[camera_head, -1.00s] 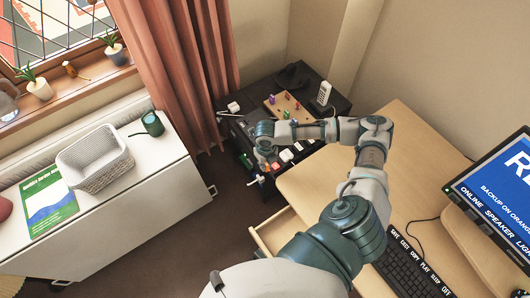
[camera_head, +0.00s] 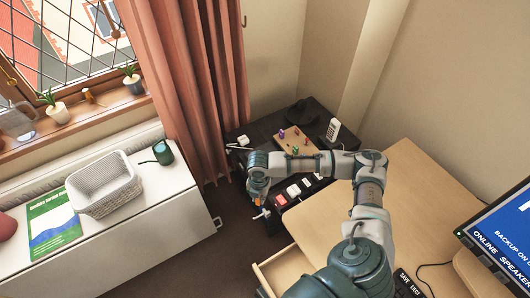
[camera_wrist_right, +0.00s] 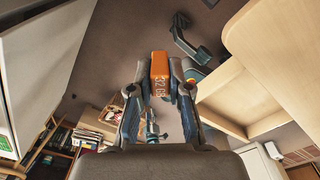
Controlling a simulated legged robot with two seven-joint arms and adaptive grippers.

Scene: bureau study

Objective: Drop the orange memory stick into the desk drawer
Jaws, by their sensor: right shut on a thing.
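The orange memory stick (camera_wrist_right: 160,68), marked 32 GB, is held between the fingers of my right gripper (camera_wrist_right: 158,88) in the right wrist view. In the head view my right gripper (camera_head: 258,200) points down beside the front edge of the dark cabinet, and a bit of orange shows at its fingertips. The desk drawer (camera_head: 288,266) is pulled open under the wooden desk, below and right of the gripper in the head view. It also shows at the right of the wrist view (camera_wrist_right: 222,98). The stick is apart from the drawer. My left gripper is not in view.
The dark cabinet (camera_head: 262,132) bears a game board (camera_head: 297,142), a white phone (camera_head: 333,130) and small items. The wooden desk (camera_head: 415,185) carries a keyboard and a monitor (camera_head: 505,235). A white basket (camera_head: 105,185) stands on the white unit at left. Floor between is clear.

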